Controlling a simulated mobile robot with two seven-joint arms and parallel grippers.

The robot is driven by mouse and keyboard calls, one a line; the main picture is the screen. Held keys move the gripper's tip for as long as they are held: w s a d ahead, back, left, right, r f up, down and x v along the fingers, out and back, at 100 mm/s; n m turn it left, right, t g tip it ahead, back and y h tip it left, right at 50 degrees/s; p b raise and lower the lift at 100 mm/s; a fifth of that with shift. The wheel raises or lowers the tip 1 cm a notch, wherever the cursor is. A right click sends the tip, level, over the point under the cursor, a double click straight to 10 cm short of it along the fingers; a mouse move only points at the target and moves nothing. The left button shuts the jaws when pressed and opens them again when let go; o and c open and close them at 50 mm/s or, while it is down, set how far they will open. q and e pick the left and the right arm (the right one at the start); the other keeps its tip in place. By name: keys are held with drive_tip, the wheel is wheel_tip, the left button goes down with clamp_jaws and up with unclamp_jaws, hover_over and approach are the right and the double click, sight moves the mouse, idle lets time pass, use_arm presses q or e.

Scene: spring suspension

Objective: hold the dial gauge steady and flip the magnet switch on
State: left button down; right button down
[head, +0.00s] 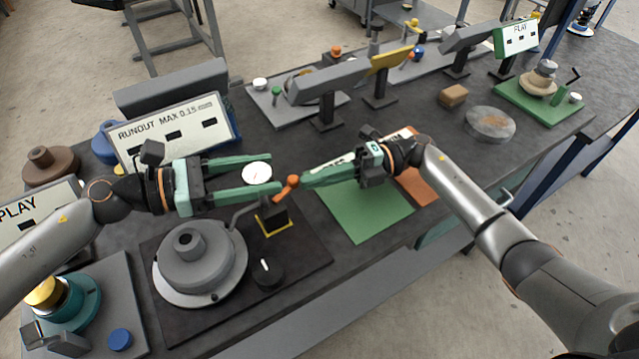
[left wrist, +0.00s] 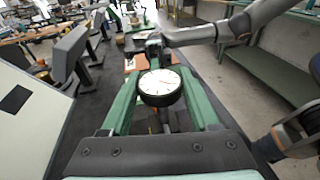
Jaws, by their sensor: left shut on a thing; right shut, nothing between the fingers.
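The dial gauge (head: 257,172), with a round white face, sits between the green fingers of my left gripper (head: 268,174), which is shut on it. It also shows in the left wrist view (left wrist: 160,84), face toward the camera. Below it stands the dark magnet base (head: 272,219) with a yellow edge at its foot, on a black plate. An orange switch lever (head: 287,189) rises at the top of the base. My right gripper (head: 305,181) is shut and empty, its fingertips beside the lever; I cannot tell whether they touch.
A grey hub (head: 196,255) on a round flange stands left of the base, with a black knob (head: 267,272) in front. A sign reading RUNOUT MAX 0.15 (head: 172,132) stands behind my left gripper. A green mat (head: 365,213) lies flat under my right gripper.

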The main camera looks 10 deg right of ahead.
drive_tip(key=s+d, duration=0.3)
drive_tip(key=w+d, duration=0.3)
drive_tip(key=d, duration=0.2)
drive_tip(key=w+d, duration=0.2)
drive_tip(key=d, duration=0.1)
drive_tip(key=shift+w+d+r, duration=0.15)
drive_tip(key=shift+w+r, duration=0.05)
drive_tip(key=shift+w, duration=0.1)
idle(0.4)
use_arm(q)
drive_tip(key=shift+c, duration=0.3)
unclamp_jaws()
